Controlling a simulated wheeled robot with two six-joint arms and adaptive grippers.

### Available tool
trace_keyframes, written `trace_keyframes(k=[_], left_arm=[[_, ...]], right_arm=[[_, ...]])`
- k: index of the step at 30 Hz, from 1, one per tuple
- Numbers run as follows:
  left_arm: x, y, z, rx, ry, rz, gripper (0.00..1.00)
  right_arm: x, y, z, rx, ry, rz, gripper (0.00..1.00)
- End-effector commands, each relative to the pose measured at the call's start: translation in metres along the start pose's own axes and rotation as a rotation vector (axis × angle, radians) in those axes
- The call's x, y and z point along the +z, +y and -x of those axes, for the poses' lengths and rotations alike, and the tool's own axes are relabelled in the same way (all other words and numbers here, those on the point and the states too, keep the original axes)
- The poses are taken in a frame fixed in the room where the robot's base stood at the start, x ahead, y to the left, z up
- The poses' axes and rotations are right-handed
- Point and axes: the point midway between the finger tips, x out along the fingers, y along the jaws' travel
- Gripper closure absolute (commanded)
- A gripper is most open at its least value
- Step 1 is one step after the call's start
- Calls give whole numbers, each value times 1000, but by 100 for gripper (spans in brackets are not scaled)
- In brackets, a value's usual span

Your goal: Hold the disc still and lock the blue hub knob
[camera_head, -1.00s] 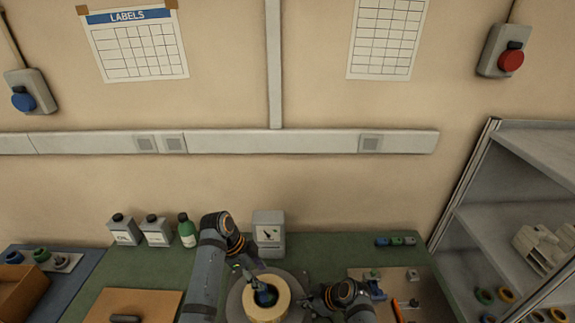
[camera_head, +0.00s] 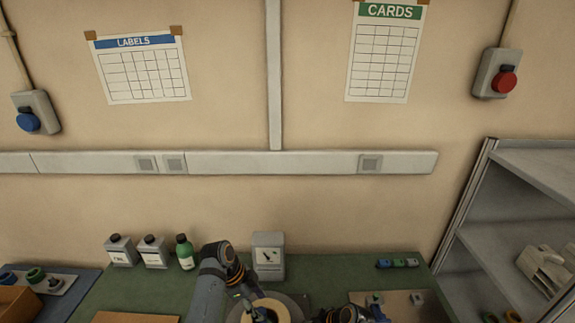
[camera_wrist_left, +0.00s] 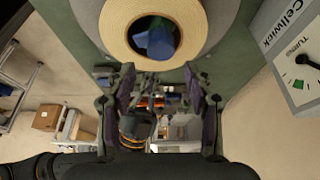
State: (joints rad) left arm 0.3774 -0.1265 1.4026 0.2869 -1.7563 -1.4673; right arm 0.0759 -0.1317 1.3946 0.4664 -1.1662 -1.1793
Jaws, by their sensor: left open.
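In the left wrist view the disc is a cream tape ring (camera_wrist_left: 112,22) on a grey round plate (camera_wrist_left: 229,14). The blue hub knob (camera_wrist_left: 155,40) sits inside its dark centre hole. In the head view the ring (camera_head: 286,303) is cut by the bottom edge, and I cannot make out the knob clearly. My left gripper (camera_wrist_left: 159,76) is open and empty, its fingertips apart just short of the ring's near edge. My right gripper is right of the disc at the bottom of the head view; its arm (camera_head: 350,314) shows, but its fingers are too cropped to judge.
A grey gauge box (camera_head: 268,257) stands behind the disc, close to my left arm. Two white bottles (camera_head: 122,251) and a green bottle (camera_head: 185,253) stand left of it. A parts board (camera_head: 400,300) lies right. A shelf rack (camera_head: 520,220) stands far right.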

Motion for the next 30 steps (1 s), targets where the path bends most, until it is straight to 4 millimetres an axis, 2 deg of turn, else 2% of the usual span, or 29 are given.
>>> trace_keyframes(k=[7,19,23,30], left_arm=[[10,0,-23,1,0,0,47],[12,1,-28,-8,0,19,47],[11,2,-28,-97,3,227,47],[8,2,-28,-316,6,750,47]], right_arm=[[4,-3,-2,-6,-8,-2,100],[5,-3,-2,-8,-9,-3,100],[6,-3,-3,-8,-10,-3,100],[6,-4,-3,-8,-10,-3,100]])
